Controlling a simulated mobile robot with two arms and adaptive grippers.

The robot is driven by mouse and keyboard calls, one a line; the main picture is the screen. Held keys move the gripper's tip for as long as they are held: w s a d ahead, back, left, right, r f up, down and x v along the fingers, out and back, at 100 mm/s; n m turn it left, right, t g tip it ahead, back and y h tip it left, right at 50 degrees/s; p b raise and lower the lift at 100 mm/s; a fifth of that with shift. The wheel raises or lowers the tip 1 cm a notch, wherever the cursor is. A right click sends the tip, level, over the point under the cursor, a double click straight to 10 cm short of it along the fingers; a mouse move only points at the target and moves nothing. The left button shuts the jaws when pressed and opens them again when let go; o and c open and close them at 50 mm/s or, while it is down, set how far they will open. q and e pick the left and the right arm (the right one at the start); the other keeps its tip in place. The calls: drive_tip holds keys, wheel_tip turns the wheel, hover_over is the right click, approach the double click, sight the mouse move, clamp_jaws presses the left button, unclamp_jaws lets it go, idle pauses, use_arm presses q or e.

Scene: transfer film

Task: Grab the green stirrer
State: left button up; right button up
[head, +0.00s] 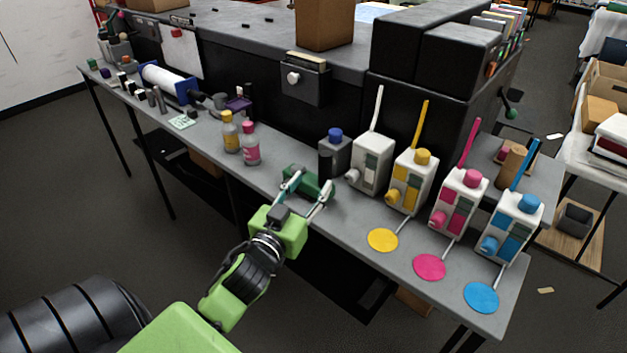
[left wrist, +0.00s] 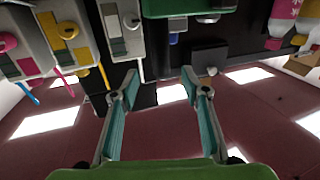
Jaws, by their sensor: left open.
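A dark green, block-like thing (head: 319,186), which looks like the green stirrer, is on the grey bench just beyond my left gripper (head: 311,183). The fingers partly cover it in the head view. In the left wrist view its green body (left wrist: 188,8) is cut off at the top edge, beyond the fingertips. My left gripper (left wrist: 162,82) has its two fingers spread wide with nothing between them. Whether a finger touches the green thing I cannot tell. My right gripper is not in view.
A black jar with a blue lid (head: 335,150) and a white carton (head: 371,163) stand close to the right. A yellow-capped bottle (head: 230,133) and a pink bottle (head: 250,145) stand to the left. More cartons and round colour discs (head: 383,240) fill the right end.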

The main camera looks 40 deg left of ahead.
sight(323, 169)
use_arm(q)
drive_tip(key=w, duration=0.3)
drive_tip(key=shift+w+a, duration=0.15)
drive_tip(key=shift+a, duration=0.25)
drive_tip(key=shift+w, duration=0.35)
drive_tip(key=shift+w+p, duration=0.35)
drive_tip(key=shift+w, duration=0.15)
drive_tip(key=w, duration=0.1)
drive_tip(key=w+a+p, duration=0.1)
drive_tip(key=w, duration=0.1)
drive_tip(key=shift+w+f, duration=0.1)
drive_tip(key=shift+w, duration=0.15)
drive_tip(key=shift+w+a+f, duration=0.1)
drive_tip(key=shift+w, duration=0.35)
clamp_jaws()
